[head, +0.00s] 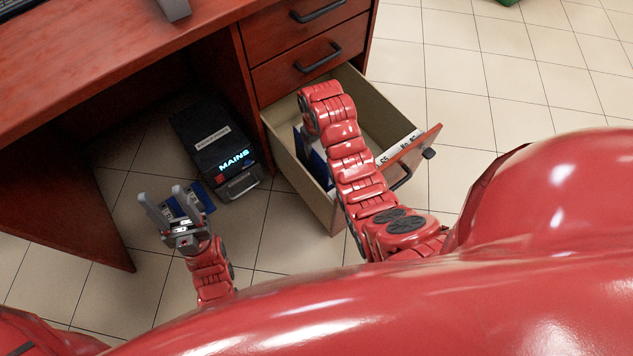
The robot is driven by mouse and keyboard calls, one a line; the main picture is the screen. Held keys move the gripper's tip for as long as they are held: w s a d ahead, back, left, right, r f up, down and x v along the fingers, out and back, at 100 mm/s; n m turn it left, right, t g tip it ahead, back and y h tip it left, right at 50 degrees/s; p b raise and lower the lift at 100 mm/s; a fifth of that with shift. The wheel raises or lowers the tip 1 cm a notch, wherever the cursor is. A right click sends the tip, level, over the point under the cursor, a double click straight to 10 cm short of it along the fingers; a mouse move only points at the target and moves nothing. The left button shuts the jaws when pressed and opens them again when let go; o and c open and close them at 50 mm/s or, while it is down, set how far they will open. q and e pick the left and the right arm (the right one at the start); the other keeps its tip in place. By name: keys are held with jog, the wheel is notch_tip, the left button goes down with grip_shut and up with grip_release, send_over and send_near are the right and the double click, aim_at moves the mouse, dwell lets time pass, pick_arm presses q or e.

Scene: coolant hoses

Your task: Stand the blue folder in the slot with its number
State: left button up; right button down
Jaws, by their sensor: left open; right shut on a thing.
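A blue folder (318,166) is upright inside the open drawer (338,215), partly hidden behind my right arm. My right gripper (309,135) points down into the drawer at the folder's top, shut on it. Its fingers are mostly hidden by my wrist. My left gripper (161,194) is open above the floor at the left. Another flat blue item (201,196) lies behind and beside its fingers, and I cannot tell what it is. The folder's number and the slots cannot be made out. White labels with dark lettering (398,147) show near the drawer's front.
A black box with a lit "MAINS" sign (216,142) stands on the floor between my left gripper and the drawer. The red-brown desk (110,55) overhangs the left. Closed drawers (300,35) sit above the open one. The tiled floor at the right is clear.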

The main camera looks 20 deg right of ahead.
notch_tip(320, 180, down, 9)
jog(key=b, duration=0.2)
jog(key=shift+f+b, duration=0.2)
jog(key=shift+b, duration=0.15)
jog(key=shift+r, duration=0.1)
jog(key=shift+c, duration=1.1)
grip_release()
notch_tip(320, 180, up, 12)
jog(key=p, duration=0.4)
